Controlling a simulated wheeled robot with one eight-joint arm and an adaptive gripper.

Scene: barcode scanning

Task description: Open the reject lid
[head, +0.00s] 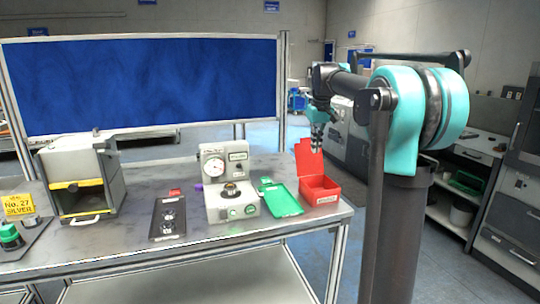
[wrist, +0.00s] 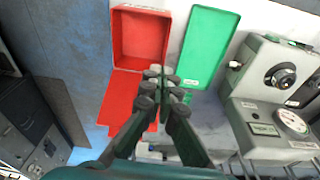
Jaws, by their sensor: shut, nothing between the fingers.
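The red reject box (head: 320,196) stands at the right end of the bench. Its lid (head: 307,158) is raised, standing up at the back of the box in the head view. In the wrist view the box (wrist: 140,38) shows its open inside, and the red lid (wrist: 118,98) is swung out away from the opening. My gripper (head: 316,149) is shut and empty, above the box near the raised lid. In the wrist view my gripper's fingertips (wrist: 160,76) overlap the lid's edge; I cannot tell whether they touch it.
A green tray (head: 281,199) lies just left of the box. Further left are a grey gauge device (head: 230,190), a black tray (head: 168,217) with small round parts and a grey cabinet (head: 80,180). A blue panel (head: 150,82) stands behind the bench.

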